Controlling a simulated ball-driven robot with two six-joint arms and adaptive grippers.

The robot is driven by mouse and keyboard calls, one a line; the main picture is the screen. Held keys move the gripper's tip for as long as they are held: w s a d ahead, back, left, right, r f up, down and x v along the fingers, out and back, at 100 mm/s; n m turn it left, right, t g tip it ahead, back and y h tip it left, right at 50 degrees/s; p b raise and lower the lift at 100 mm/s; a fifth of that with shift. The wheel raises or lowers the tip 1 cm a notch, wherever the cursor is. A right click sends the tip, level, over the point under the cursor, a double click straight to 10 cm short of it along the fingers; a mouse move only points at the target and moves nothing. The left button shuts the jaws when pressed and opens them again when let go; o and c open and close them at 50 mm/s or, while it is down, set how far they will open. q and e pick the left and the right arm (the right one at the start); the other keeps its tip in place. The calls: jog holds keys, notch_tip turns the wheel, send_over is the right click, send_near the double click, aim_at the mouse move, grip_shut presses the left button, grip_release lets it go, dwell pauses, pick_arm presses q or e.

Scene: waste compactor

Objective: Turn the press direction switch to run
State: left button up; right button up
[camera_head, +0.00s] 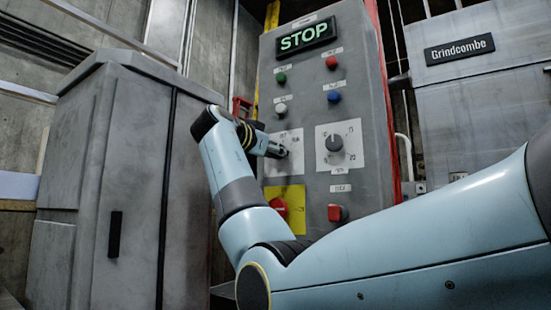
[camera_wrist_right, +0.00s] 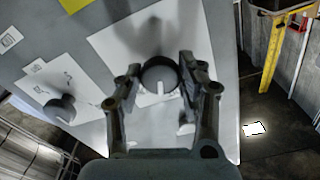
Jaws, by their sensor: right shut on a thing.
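The press direction switch (camera_wrist_right: 158,76) is a round dark knob with a pale pointer mark, on a white plate (camera_wrist_right: 110,45) in the right wrist view. My right gripper (camera_wrist_right: 160,84) has one finger on each side of this knob and is shut on it. In the head view my right gripper (camera_head: 279,151) is at the left white plate (camera_head: 296,137) of the grey control panel (camera_head: 300,80) and covers the knob. The plate's lettering is too small to read surely. My left gripper is in neither view.
Right of the held switch is a second dial (camera_head: 334,143) with numbers. Coloured buttons, such as a red one (camera_head: 331,63), sit above. A red knob on a yellow plate (camera_head: 297,196) and a red switch (camera_head: 336,212) sit below. A lit STOP sign (camera_head: 305,37) is on top.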

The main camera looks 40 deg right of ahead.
pick_arm(q)
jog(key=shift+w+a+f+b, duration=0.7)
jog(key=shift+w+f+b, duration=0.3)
jog(key=shift+b, duration=0.45)
pick_arm(e)
jog(key=shift+m, duration=3)
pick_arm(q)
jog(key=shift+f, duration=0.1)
pick_arm(e)
jog(key=o, duration=1.1)
jog(key=shift+o, duration=0.5)
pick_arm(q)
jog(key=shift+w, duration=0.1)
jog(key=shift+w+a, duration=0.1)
pick_arm(e)
jog(key=shift+a, duration=0.15)
